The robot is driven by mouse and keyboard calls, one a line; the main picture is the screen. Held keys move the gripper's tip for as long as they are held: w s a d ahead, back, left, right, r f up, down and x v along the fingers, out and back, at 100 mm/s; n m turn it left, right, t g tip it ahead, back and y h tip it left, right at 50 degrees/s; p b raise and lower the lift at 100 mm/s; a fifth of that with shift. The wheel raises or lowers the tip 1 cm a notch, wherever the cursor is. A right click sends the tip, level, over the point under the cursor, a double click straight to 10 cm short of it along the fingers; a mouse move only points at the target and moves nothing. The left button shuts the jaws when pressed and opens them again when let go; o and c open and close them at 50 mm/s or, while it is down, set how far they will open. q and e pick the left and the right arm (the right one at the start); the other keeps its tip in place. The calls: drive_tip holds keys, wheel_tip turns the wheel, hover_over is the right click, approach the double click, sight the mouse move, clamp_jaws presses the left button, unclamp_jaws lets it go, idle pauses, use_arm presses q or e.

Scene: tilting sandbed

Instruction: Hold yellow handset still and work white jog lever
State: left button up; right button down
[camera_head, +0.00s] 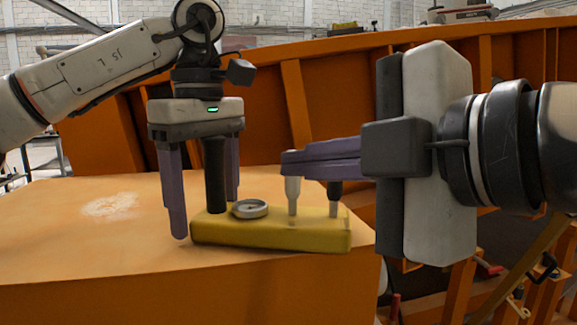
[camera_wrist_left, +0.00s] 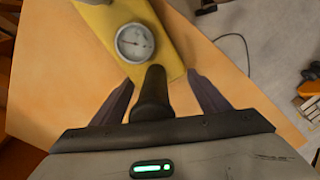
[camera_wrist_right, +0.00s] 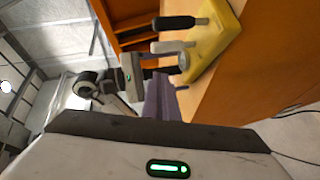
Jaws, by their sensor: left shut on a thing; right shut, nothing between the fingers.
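The yellow handset (camera_head: 270,234) lies on the orange bed, with a round dial (camera_head: 250,209) on top. The white jog lever (camera_head: 293,195) stands upright near its right part; it also shows in the right wrist view (camera_wrist_right: 170,46). A dark lever (camera_head: 334,196) stands to its right. My left gripper (camera_head: 205,215) points down at the handset's left end, fingers on either side of it and of a black post (camera_head: 215,175); it is shut on the handset.
The orange bed's top (camera_head: 90,235) is clear to the left, apart from a pale sandy patch (camera_head: 110,205). An orange ribbed wall (camera_head: 330,95) rises behind. The bed's front edge lies close to the handset.

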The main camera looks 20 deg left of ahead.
drive_tip(key=shift+v, duration=2.2)
use_arm(q)
drive_tip(key=o, duration=1.4)
drive_tip(key=shift+r, duration=0.15)
wheel_tip(320, 180, up, 12)
drive_tip(key=shift+d, duration=0.15)
